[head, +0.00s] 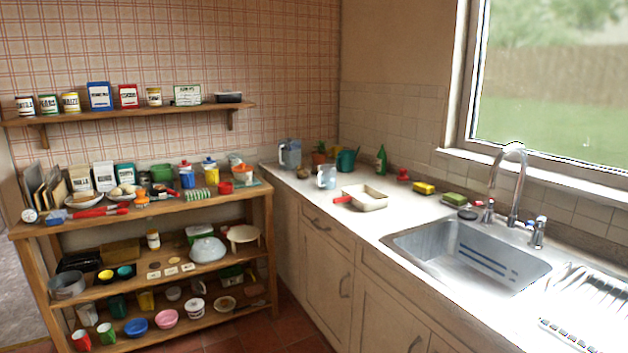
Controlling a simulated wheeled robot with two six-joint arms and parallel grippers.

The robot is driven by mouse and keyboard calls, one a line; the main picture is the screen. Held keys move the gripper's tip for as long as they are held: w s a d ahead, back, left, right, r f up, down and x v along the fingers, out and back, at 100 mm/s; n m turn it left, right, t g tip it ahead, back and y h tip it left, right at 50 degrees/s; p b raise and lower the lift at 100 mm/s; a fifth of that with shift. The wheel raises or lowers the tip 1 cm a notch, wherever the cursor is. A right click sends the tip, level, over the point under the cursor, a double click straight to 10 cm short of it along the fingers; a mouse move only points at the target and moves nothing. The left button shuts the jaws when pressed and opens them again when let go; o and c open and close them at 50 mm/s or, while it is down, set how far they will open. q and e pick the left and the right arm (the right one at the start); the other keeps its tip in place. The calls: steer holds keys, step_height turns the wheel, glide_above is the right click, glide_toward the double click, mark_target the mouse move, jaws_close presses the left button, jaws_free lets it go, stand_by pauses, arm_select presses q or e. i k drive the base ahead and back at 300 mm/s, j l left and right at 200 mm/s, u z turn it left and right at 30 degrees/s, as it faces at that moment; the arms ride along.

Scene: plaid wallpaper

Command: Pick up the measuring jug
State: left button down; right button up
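A small, pale, see-through jug (326,177) stands upright on the white counter, left of the baking tin; it looks like the measuring jug. A larger grey-blue jug or kettle (290,154) stands behind it to the left, near the counter's far corner. The two are apart. Any scale marks are too small to read. Neither of my grippers shows in the head view.
A baking tin (366,198) with a red item at its left edge sits right of the small jug. A teal watering can (346,161), a plant pot (319,157) and a green bottle (381,159) stand behind. The sink (465,255) lies right; crowded wooden shelves (150,217) stand left.

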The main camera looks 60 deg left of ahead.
mark_target(327, 175)
steer(key=u, duration=1.75)
steer(key=i+j+z, duration=0.35)
steer(key=i+j, duration=1)
